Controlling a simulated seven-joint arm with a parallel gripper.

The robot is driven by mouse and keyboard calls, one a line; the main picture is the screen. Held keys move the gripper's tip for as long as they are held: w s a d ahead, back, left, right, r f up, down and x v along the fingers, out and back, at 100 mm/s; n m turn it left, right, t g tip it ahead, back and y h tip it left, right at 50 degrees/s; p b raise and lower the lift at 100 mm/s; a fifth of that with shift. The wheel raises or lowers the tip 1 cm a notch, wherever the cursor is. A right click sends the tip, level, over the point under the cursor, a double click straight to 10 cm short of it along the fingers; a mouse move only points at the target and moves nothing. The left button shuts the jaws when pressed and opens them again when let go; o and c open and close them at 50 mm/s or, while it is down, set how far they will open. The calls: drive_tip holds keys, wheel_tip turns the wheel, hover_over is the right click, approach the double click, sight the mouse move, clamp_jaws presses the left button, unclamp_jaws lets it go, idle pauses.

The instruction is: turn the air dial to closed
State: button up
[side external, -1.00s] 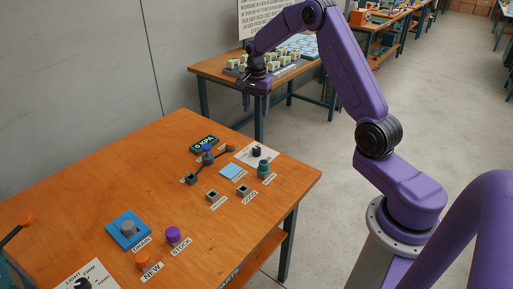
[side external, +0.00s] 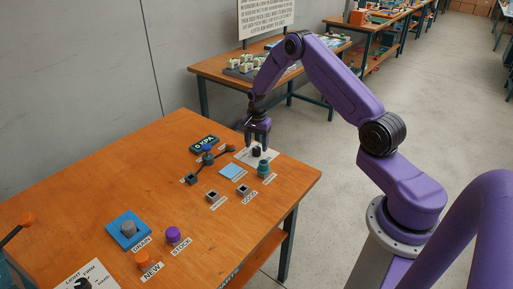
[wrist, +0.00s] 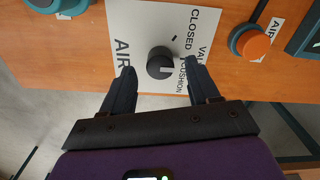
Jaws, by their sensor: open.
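The air dial (wrist: 160,62) is a black round knob on a white plate (wrist: 125,15) printed with "AIR", "CLOSED" and other partly hidden words. In the wrist view a pale line on the knob points right. In the side view the dial (side external: 256,152) stands near the table's far right edge. My gripper (wrist: 157,78) is open, its two dark fingers on either side of the knob in the wrist view. In the side view my gripper (side external: 257,142) points down just above the dial. I cannot tell whether a finger touches it.
A teal fitting (side external: 264,169) stands close in front of the plate. A blue pad (side external: 230,171) and small square sockets lie nearer. The table's left middle is clear.

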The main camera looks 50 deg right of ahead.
drive_tip(key=shift+f, duration=1.1)
drive_tip(key=c, duration=1)
drive_tip(key=shift+c, duration=0.2)
drive_tip(key=shift+n, duration=0.4)
drive_tip(key=n, duration=1)
drive_tip(key=shift+n, duration=0.7)
